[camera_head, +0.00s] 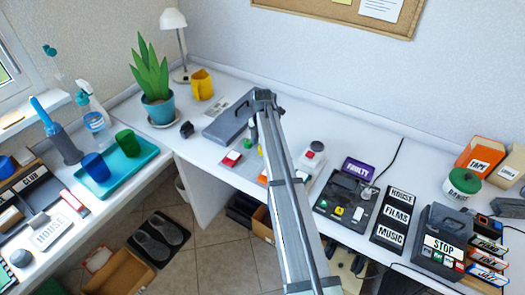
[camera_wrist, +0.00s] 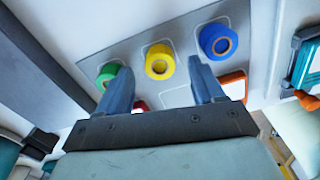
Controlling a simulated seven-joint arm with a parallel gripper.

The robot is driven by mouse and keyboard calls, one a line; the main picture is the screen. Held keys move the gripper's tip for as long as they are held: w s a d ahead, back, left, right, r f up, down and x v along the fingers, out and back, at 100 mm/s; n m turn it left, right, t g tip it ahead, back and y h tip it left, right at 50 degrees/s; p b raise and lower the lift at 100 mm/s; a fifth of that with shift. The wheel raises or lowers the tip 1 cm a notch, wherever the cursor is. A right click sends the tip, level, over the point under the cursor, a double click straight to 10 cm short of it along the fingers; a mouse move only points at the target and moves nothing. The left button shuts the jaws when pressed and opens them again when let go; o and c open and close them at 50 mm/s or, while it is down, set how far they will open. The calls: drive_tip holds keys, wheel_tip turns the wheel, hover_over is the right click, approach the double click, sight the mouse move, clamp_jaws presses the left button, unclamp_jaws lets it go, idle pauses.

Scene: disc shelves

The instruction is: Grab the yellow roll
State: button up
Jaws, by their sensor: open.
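The yellow roll (camera_wrist: 160,51) sits in the middle recess of a grey holder plate (camera_wrist: 188,45) in the wrist view. A green roll (camera_wrist: 105,73) lies to its left and a blue roll (camera_wrist: 208,33) to its right. My gripper (camera_wrist: 160,78) is open and empty. Its two fingers appear on either side of the yellow roll, the left one overlapping the green roll and the right one below the blue roll. I cannot tell how far above the plate the tips are. In the head view my arm hides most of this spot.
A red-and-white item (camera_head: 231,158) is near the desk's front edge. A black panel (camera_head: 345,203) lies to the right.

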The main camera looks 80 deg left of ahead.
drive_tip(key=shift+f, duration=0.7)
drive_tip(key=c, duration=1.1)
